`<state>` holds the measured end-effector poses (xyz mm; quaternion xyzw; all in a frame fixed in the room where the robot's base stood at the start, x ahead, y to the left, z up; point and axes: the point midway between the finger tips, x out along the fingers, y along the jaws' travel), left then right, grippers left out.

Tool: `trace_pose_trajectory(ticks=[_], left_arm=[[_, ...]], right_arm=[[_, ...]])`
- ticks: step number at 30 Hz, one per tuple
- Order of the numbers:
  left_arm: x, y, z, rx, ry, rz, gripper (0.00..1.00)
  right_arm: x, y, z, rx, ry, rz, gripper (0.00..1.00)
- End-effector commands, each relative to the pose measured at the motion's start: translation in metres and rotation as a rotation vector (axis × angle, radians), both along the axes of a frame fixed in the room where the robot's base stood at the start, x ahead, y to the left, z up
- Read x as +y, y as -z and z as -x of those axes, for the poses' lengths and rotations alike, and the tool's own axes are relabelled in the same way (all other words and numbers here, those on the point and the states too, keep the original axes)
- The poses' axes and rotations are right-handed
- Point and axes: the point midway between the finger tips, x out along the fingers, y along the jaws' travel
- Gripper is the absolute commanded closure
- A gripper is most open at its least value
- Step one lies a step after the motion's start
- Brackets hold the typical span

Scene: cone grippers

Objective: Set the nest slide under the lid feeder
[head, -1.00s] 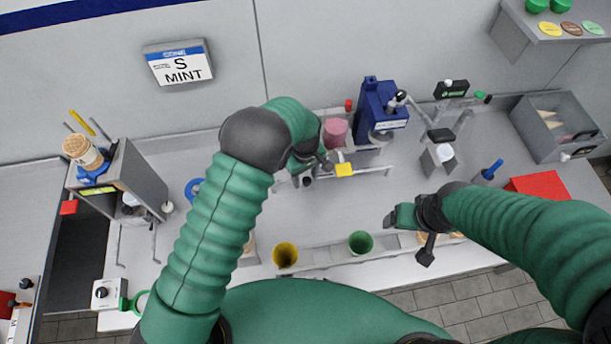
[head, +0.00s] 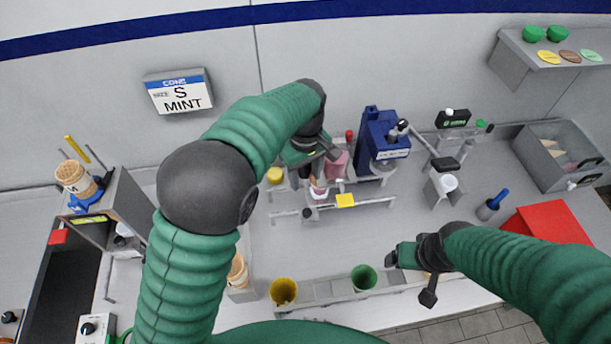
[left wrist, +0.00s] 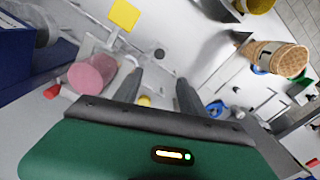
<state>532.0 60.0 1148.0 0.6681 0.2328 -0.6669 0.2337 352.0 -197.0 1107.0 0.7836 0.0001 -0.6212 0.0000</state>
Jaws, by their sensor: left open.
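The nest slide appears to be the piece with the yellow tab (head: 345,201) on the rail in front of the blue machine. The tab also shows in the left wrist view (left wrist: 124,14). The lid feeder seems to be the holder with the pink round stack (head: 338,164), which shows in the left wrist view (left wrist: 92,73). My left gripper (head: 318,160) is open and empty, above and left of the pink stack. It partly hides what stands there. Its fingers (left wrist: 158,88) are apart in the left wrist view. My right gripper (head: 393,257) hangs over the front rack; its jaw gap is unclear.
The blue machine (head: 382,140) stands right of the pink stack. A yellow cylinder (head: 275,175) is to the left. Yellow (head: 283,291) and green (head: 364,278) cups sit in the front rack. A red box (head: 545,230) is at right. The central counter is clear.

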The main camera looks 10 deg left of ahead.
Motion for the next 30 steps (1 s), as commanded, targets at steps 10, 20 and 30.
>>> trace_pose_trajectory(ticks=[10,20,30], left_arm=[[0.001,-0.006,0.0,0.001,-0.003,0.002,0.57],[0.083,0.066,0.048,0.17,-0.769,0.497,1.0],[0.123,0.084,0.061,0.178,-1.281,0.74,1.0]], right_arm=[[0.0,0.001,0.0,0.0,0.0,0.0,0.21],[0.0,0.028,0.0,0.0,0.0,0.0,0.21],[0.0,0.035,0.0,0.0,0.0,0.0,0.21]])
